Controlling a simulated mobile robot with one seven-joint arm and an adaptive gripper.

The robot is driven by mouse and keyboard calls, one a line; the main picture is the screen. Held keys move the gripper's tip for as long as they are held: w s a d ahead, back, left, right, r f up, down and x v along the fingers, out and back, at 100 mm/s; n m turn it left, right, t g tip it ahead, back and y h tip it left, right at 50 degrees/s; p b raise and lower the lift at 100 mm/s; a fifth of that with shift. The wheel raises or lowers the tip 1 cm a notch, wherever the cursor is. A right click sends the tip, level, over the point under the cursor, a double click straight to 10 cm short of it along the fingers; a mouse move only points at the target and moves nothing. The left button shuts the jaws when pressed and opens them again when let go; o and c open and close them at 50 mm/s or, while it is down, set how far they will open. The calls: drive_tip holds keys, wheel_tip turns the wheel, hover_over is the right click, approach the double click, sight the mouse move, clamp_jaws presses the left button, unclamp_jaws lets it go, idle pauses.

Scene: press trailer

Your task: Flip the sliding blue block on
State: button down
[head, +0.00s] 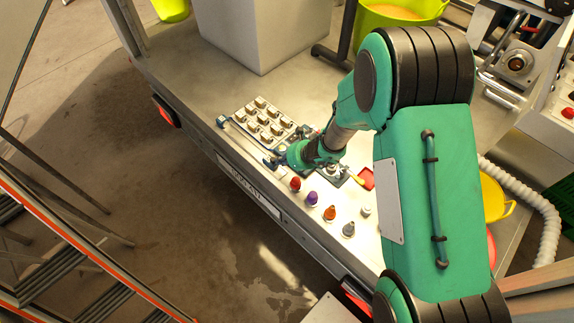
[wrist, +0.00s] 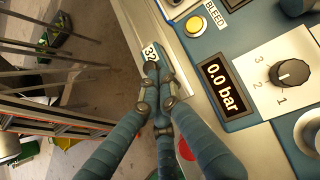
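In the head view a thin blue rail (head: 245,138) runs along the panel's front edge, with a small blue piece (head: 221,121) at its left end. I cannot tell surely whether that piece is the sliding block. My gripper (head: 272,161) is at the rail's right end, low over the edge, partly hidden by my wrist. In the wrist view the blue-grey fingers of my gripper (wrist: 153,70) converge with their tips together, over a white label reading 32 (wrist: 150,52). They look shut. No block shows between them, and the fingers cover what lies beneath.
A display reading 0.0 bar (wrist: 225,86), a black rotary knob (wrist: 289,73) and a yellow button (wrist: 194,25) lie right of the fingers. Coloured knobs (head: 312,198) and a switch block (head: 264,118) flank my wrist. A grey box (head: 265,35) stands behind. Open floor lies beyond the trailer edge.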

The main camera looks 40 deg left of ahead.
drive_tip(key=a+p, duration=0.5)
drive_tip(key=a, duration=1.4)
drive_tip(key=shift+a+f, duration=0.1)
drive_tip(key=shift+d, duration=0.25)
drive_tip(key=shift+w+d+b, duration=0.15)
drive_tip(key=shift+d+b, duration=0.45)
drive_tip(key=shift+d, duration=0.15)
drive_tip(key=v, duration=1.2)
drive_tip(key=shift+d+f+p, duration=0.2)
drive_tip(key=shift+f+p, duration=0.05)
drive_tip(key=shift+p, duration=0.05)
drive_tip(key=shift+w+r, duration=0.1)
